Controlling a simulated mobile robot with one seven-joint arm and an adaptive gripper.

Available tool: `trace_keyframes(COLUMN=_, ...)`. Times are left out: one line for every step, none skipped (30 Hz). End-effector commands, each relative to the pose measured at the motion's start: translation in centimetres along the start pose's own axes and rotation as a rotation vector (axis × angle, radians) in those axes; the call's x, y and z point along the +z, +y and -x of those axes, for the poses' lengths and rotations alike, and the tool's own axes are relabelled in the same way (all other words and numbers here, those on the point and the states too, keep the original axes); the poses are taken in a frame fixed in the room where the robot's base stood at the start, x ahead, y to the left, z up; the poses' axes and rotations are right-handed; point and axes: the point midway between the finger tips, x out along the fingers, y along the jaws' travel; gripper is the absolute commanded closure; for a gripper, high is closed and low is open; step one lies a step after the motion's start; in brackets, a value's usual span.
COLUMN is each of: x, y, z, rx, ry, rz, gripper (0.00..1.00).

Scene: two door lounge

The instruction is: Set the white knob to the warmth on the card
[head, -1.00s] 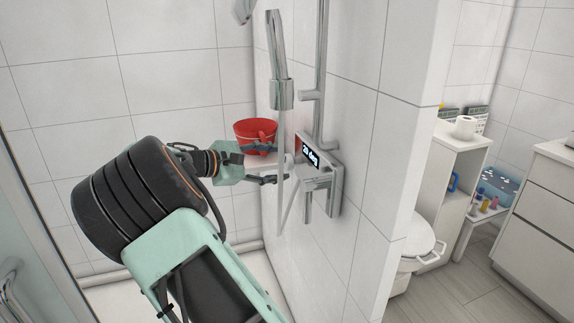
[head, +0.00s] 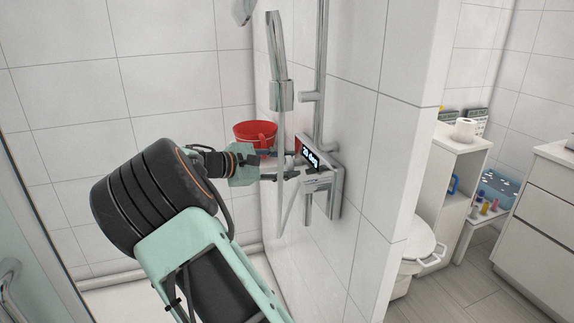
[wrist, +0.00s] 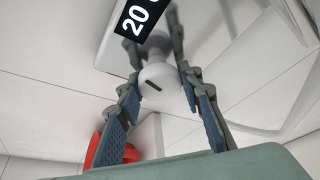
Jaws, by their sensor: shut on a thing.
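The white knob (wrist: 160,88) sits on the shower's wall unit, with a short dark mark on its face. In the wrist view it is between my two fingers. My gripper (head: 291,163) is shut on the knob; in the head view the fingers mostly hide it. The dark display (head: 308,154) on the unit (head: 334,170) reads "20 deg" in the head view, and its "20" shows in the wrist view (wrist: 140,17). I cannot make out a card with a warmth on it.
A red bucket (head: 254,131) stands behind my gripper. The shower hose (head: 281,190) hangs close to my fingers, below the hand shower (head: 277,60). A tiled wall (head: 370,150) separates the shower from the toilet (head: 414,254) and white cabinets (head: 458,170).

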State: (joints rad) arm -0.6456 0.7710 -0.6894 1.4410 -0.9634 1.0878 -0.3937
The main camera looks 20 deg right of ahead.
Motion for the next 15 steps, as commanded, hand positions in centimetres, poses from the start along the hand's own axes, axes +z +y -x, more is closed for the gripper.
trace_keyframes(x=0.00, y=0.02, z=0.01, rx=0.000, ry=0.000, rz=0.000, gripper=0.91)
trace_keyframes(x=0.00, y=0.01, z=0.01, rx=0.000, ry=0.000, rz=0.000, gripper=0.91)
trace_keyframes(x=-0.02, y=0.00, z=0.01, rx=0.001, ry=0.000, rz=-0.001, gripper=0.91)
trace_keyframes(x=-0.03, y=-0.01, z=0.00, rx=0.002, ry=0.000, rz=-0.003, gripper=0.91)
trace_keyframes(x=-0.05, y=-0.03, z=0.00, rx=0.003, ry=0.000, rz=-0.005, gripper=0.91)
trace_keyframes(x=-0.08, y=-0.06, z=-0.01, rx=0.005, ry=0.000, rz=-0.010, gripper=0.91)
trace_keyframes(x=-0.10, y=-0.09, z=-0.02, rx=0.007, ry=0.000, rz=-0.016, gripper=0.91)
trace_keyframes(x=-0.13, y=-0.12, z=-0.03, rx=0.010, ry=0.000, rz=-0.023, gripper=0.91)
trace_keyframes(x=-0.18, y=-0.17, z=-0.05, rx=0.015, ry=0.000, rz=-0.034, gripper=0.91)
trace_keyframes(x=-0.22, y=-0.22, z=-0.06, rx=0.019, ry=0.000, rz=-0.044, gripper=0.91)
trace_keyframes(x=-0.26, y=-0.28, z=-0.07, rx=0.024, ry=0.000, rz=-0.056, gripper=0.91)
trace_keyframes(x=-0.31, y=-0.34, z=-0.09, rx=0.031, ry=0.000, rz=-0.074, gripper=0.91)
trace_keyframes(x=-0.35, y=-0.38, z=-0.10, rx=0.038, ry=0.000, rz=-0.090, gripper=0.91)
trace_keyframes(x=-0.38, y=-0.41, z=-0.10, rx=0.046, ry=0.000, rz=-0.106, gripper=0.91)
trace_keyframes(x=-0.44, y=-0.46, z=-0.12, rx=0.056, ry=0.001, rz=-0.132, gripper=0.91)
